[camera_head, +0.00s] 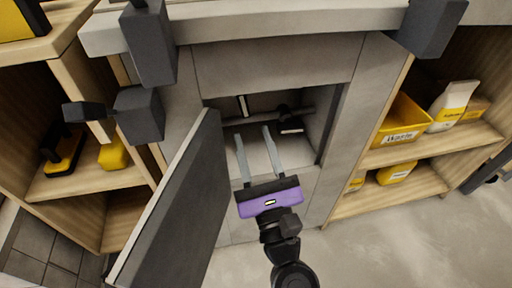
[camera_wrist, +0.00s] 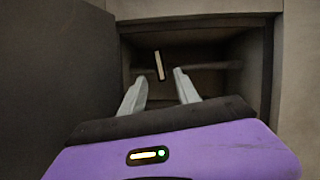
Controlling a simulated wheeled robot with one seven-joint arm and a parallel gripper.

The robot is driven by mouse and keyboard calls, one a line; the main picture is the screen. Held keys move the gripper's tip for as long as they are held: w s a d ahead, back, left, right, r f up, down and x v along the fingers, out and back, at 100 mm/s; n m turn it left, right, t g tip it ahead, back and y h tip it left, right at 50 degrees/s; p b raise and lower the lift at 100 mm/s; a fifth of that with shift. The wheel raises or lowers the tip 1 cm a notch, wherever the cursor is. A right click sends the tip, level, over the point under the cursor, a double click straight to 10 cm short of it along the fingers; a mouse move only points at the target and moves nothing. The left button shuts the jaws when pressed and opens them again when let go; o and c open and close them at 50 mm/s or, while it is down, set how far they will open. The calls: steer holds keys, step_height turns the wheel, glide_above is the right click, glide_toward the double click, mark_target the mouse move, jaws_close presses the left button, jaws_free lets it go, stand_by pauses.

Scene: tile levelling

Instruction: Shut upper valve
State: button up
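A pale, narrow handle (camera_head: 243,105) stands nearly upright on a pipe inside the open cabinet, in the upper left of the opening. A pale handle (camera_wrist: 159,65) also shows in the wrist view, between and beyond my fingertips. A second dark fitting with a light-edged handle (camera_head: 290,125) is to its right and slightly lower in the head view. I cannot tell for sure which is the upper valve. My gripper (camera_head: 253,134), purple with grey fingers, is open and empty at the cabinet mouth, pointing inward. It also shows in the wrist view (camera_wrist: 158,76).
The grey cabinet door (camera_head: 170,210) stands open on the left, close to my gripper. The opening's right wall (camera_head: 330,125) limits room on that side. Wooden shelves flank the cabinet, with a yellow bin (camera_head: 402,120) on the right. Floor at lower right is clear.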

steer(key=shift+s+d+f, duration=0.2)
steer(key=shift+s, duration=0.3)
